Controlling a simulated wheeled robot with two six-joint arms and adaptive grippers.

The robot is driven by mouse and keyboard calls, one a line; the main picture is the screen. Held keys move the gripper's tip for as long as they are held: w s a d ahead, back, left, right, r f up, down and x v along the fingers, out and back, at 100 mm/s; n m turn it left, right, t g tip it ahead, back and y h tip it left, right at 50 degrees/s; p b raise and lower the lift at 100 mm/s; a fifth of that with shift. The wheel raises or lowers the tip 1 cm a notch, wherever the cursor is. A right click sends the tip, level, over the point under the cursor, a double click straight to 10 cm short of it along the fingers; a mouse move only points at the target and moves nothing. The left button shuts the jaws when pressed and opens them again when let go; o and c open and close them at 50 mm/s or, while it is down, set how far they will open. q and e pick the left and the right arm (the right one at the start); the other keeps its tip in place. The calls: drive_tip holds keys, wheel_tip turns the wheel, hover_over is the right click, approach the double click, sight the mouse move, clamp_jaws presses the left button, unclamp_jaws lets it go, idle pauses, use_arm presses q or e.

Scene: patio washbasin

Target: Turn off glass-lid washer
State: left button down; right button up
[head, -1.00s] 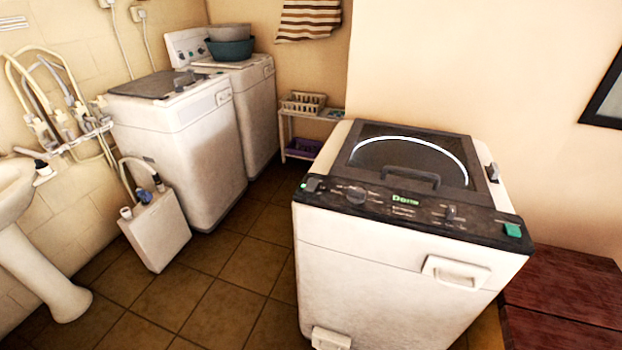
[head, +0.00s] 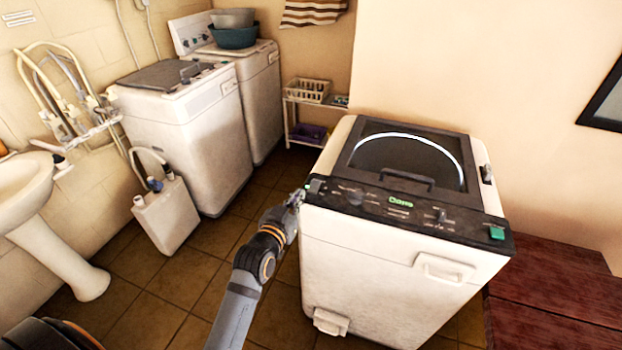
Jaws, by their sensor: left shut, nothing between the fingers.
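The glass-lid washer (head: 385,260) stands right of centre in the head view, with a white body and a dark glass lid (head: 405,160) that is down. Its black control panel (head: 375,203) runs along the front top edge. The panel has a lit green display (head: 401,201), a knob, small switches and a green button (head: 496,233) at the right end. A small green light (head: 308,187) shows at the panel's left end. My left gripper (head: 298,196) is shut and empty at that left end, very close to the corner; I cannot tell whether it touches. My right gripper is not in view.
Two white washers (head: 190,130) stand at the back left, the farther one with basins (head: 233,37) on top. A sink (head: 30,190) and a white canister (head: 166,215) are at left. A dark red wooden surface (head: 555,290) is at right. Tiled floor lies between.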

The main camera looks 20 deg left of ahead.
use_arm(q)
drive_tip(key=shift+r, duration=0.5)
drive_tip(key=shift+w, duration=0.15)
drive_tip(key=p, duration=0.3)
hover_over(311, 189)
drive_tip(key=shift+s+f, duration=0.25)
drive_tip(key=shift+f, duration=0.25)
drive_tip(key=f, duration=0.2)
drive_tip(key=shift+w+f, duration=0.25)
drive_tip(key=shift+f, duration=0.85)
